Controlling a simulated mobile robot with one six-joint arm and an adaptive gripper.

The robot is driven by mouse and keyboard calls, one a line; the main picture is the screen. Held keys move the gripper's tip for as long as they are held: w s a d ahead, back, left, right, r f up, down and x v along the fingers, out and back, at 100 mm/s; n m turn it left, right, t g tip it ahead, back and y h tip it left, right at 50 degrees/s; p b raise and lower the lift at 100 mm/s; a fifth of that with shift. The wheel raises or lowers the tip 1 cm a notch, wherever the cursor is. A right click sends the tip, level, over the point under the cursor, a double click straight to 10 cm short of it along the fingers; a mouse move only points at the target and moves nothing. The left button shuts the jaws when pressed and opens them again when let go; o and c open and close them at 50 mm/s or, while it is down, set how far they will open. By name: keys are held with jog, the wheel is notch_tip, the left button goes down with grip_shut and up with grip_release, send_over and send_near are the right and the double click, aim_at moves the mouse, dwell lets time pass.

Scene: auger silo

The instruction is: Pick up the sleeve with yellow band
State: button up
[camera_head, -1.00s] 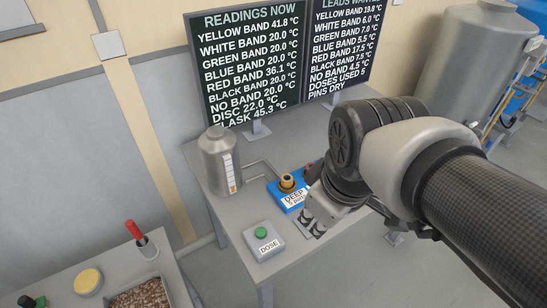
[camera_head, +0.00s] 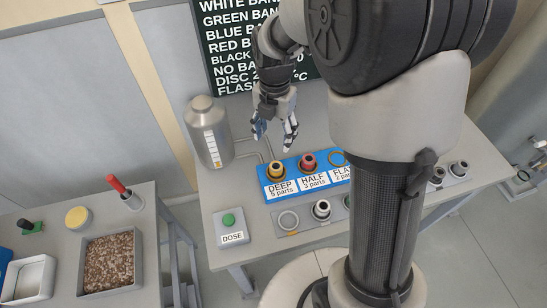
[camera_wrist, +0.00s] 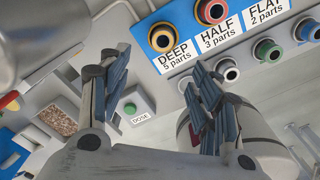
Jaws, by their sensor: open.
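The sleeve with yellow band (camera_head: 276,170) stands upright in the DEEP place of the blue block. It also shows in the wrist view (camera_wrist: 162,38), beside the DEEP label. My gripper (camera_head: 275,138) is above and behind the block in the head view, near the yellow-banded sleeve and apart from it. In the wrist view my gripper (camera_wrist: 158,62) has its two fingers spread with nothing between them. A red-banded sleeve (camera_head: 308,162) stands in the HALF place of the blue block (camera_head: 270,193).
A grey rack (camera_head: 300,230) with several sleeves runs in front of the block; my arm hides part of it. A metal flask (camera_head: 208,135) stands at the left. The DOSE box (camera_head: 231,228) is at front left. A readings board (camera_head: 225,65) stands behind.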

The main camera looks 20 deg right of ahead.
jog(key=b, duration=0.3)
send_over(276, 166)
jog(key=f, duration=0.9)
jog(key=shift+w+a, duration=0.15)
jog(key=shift+a, duration=0.05)
jog(key=shift+d+f+b, duration=0.2)
jog(key=shift+f+b, duration=0.75)
jog(key=shift+f, duration=1.75)
jog(key=shift+r, duration=0.1)
jog(key=shift+c, duration=0.2)
grip_shut()
